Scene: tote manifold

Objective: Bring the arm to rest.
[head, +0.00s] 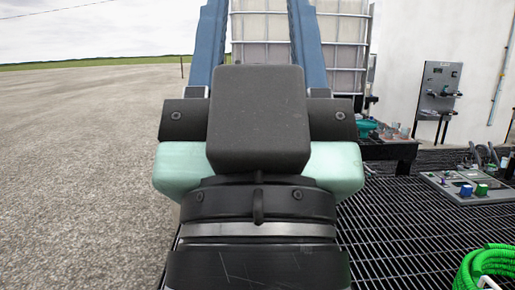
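My gripper (252,25) is seen from behind, close up in the middle of the head view. Its body is pale green and black, with a dark block on top. Two blue fingers reach up and away, wide apart, and pass out of the top of the frame. I see nothing held in the gap; only a white caged tote (345,50) shows behind it. The fingertips are out of view. My dark wrist fills the bottom middle and hides what lies beneath.
Black grating (400,240) lies at right. A control box (470,188) with coloured knobs and a coiled green hose (484,268) are there. A grey panel (437,95) stands by the white wall (430,30). Gravel ground (80,170) at left is clear.

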